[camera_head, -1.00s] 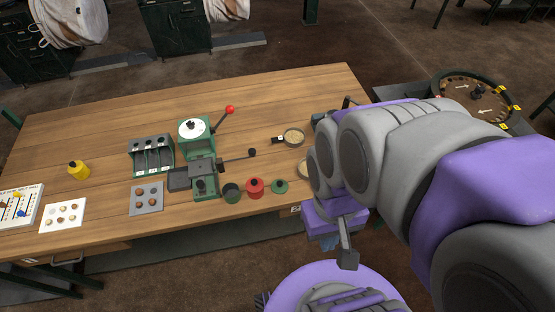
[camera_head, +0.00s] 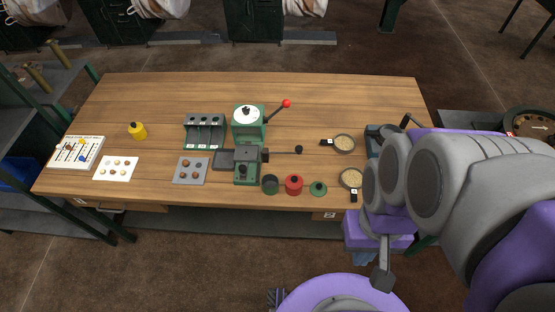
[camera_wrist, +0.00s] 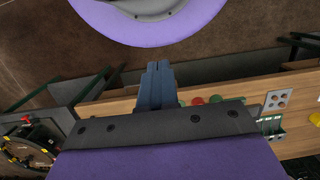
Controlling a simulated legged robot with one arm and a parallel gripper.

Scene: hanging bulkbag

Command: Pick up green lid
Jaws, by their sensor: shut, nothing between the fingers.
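The green lid (camera_head: 318,188) is a small flat disc with a dark knob. It lies near the table's front edge, right of a red lidded container (camera_head: 294,185).
A dark green open container (camera_head: 270,184) stands left of the red one. Behind them is a green press (camera_head: 247,150) with a red-knobbed lever. Two round pans (camera_head: 344,143) (camera_head: 351,178) lie to the right. The wooden table (camera_head: 330,100) is clear at the back.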

